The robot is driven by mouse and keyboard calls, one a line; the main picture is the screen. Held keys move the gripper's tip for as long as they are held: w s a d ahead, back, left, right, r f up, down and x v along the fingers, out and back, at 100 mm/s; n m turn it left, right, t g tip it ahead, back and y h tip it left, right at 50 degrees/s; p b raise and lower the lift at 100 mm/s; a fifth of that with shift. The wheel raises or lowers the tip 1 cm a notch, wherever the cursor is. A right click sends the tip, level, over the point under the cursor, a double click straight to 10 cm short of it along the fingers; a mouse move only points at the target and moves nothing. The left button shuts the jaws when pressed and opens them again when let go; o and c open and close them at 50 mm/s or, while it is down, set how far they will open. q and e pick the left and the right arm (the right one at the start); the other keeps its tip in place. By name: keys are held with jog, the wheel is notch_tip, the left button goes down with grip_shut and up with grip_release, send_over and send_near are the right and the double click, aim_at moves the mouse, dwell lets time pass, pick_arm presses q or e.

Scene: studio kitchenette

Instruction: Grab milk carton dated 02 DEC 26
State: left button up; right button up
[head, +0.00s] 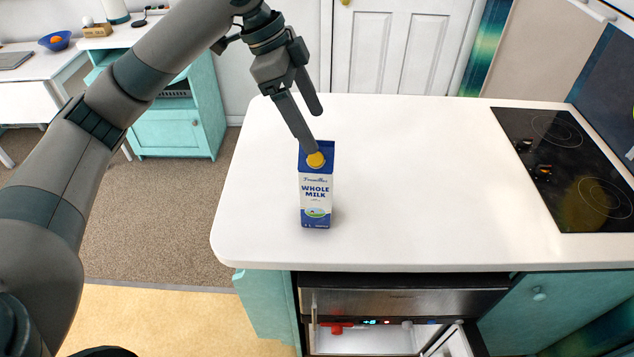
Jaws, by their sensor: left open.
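A blue and white milk carton (316,190) marked "WHOLE MILK" stands upright on the white counter, near its left front part. It has a yellow cap near the top. No date can be read on the side that shows. My left gripper (316,130) is open, with its fingers pointing down at the carton's top. One finger overlaps the carton's top in the picture; I cannot tell whether it touches. The carton stands on the counter. My right gripper is not in view.
The white counter (430,190) is clear around the carton. A black cooktop (560,160) is at the right. A teal cabinet (170,130) stands at the back left.

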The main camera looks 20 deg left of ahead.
aim_at(319, 141)
pick_arm(q)
jog(key=shift+p+x, duration=0.4)
jog(key=shift+x, duration=1.65)
jog(key=shift+s+d+f+p, duration=0.1)
jog(key=shift+d+f+p, duration=0.05)
jog(key=shift+f+p, duration=0.45)
jog(key=p+x, duration=0.1)
jog(key=x, duration=0.2)
jog(key=shift+s, duration=0.2)
jog(key=shift+w+f, duration=0.1)
jog(key=shift+f, duration=0.4)
